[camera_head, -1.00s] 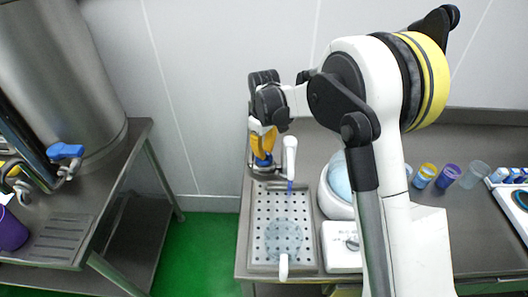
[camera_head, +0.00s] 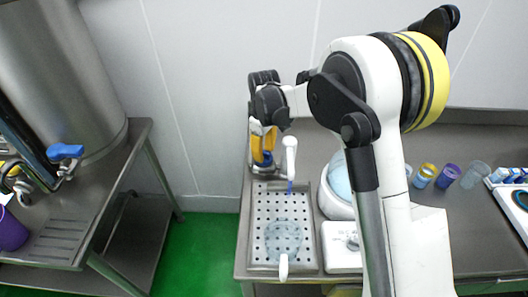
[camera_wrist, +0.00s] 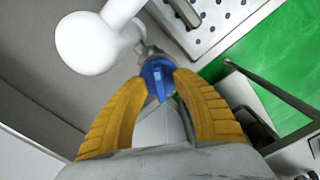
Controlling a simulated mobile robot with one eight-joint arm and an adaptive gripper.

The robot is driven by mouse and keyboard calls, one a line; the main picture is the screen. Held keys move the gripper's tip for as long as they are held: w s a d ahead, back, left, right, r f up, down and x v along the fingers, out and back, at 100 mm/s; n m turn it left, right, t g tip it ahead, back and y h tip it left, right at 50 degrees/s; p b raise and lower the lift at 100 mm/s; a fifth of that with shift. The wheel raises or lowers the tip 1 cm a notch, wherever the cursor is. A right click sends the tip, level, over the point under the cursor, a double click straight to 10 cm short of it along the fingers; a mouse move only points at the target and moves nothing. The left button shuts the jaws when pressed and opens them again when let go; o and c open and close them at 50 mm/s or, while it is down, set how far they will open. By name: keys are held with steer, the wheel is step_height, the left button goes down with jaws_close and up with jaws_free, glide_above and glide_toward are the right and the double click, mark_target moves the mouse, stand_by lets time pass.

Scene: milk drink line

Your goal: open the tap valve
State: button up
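The blue tap valve (camera_wrist: 158,76) shows in the wrist view as a small round knob with a raised ridge, on a metal fitting. My gripper (camera_wrist: 161,82) has its two yellow fingers on either side of it, with a gap between them. The fingertips are close to the knob's edges; I cannot tell whether they touch. In the head view my gripper (camera_head: 263,154) points down at the back left of the right counter, with blue visible between its fingers. A white tap handle (camera_head: 290,146) stands just right of it.
A perforated drip tray (camera_head: 258,233) lies in front, with a clear round dish (camera_head: 283,238) on it. A white appliance (camera_head: 340,192) stands to its right. A steel tank (camera_head: 65,80) with another blue-handled tap (camera_head: 65,151) is at left, across a green-floored gap.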

mark_target(265, 152)
step_height(265, 152, up, 12)
stand_by(0.6)
steer(key=s+d+r+m+t+b, duration=0.1)
steer(key=s+d+r+m+t, duration=0.2)
steer(key=s+d, duration=0.35)
steer(key=s+d+r+m+t+b, duration=0.1)
steer(key=s+d+r+m, duration=0.2)
steer(key=s+d+r, duration=0.3)
steer(key=s+d+f+m+t, duration=0.1)
steer(key=s+d+f+m, duration=0.1)
steer(key=s, duration=0.5)
steer(key=s+d+f+m+t, duration=0.2)
steer(key=s+d+f+m, duration=0.1)
steer(key=s, duration=0.4)
steer(key=shift+s+d+f+b, duration=0.35)
steer(key=shift+f, duration=0.55)
